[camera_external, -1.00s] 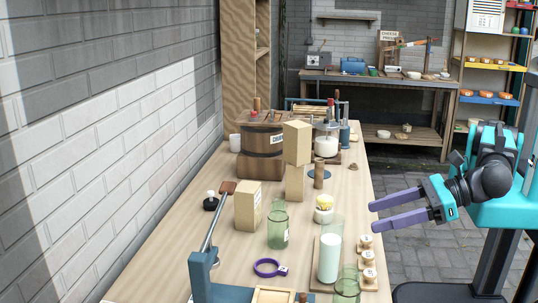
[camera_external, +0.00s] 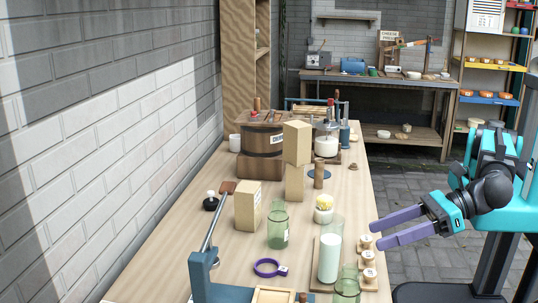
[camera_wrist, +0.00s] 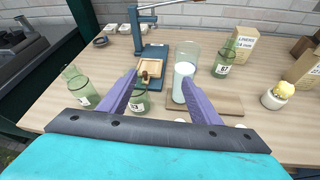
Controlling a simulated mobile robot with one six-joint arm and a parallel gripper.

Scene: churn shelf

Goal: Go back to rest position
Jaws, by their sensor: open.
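My gripper (camera_external: 388,232) is open and empty, with two purple fingers, at the right edge of the wooden table (camera_external: 170,240) in the external view. In the wrist view my gripper (camera_wrist: 165,90) spreads in front of the tabletop. A glass of milk (camera_external: 330,258) stands on a wooden board near the fingers, and it shows between or just beyond them in the wrist view (camera_wrist: 186,85). Small round wooden pieces (camera_external: 369,258) lie beside the glass. Nothing is between the fingertips that I can see held.
A yellow-topped white jar (camera_external: 324,210) stands near the right edge. The paved floor (camera_external: 405,180) right of the table is clear.

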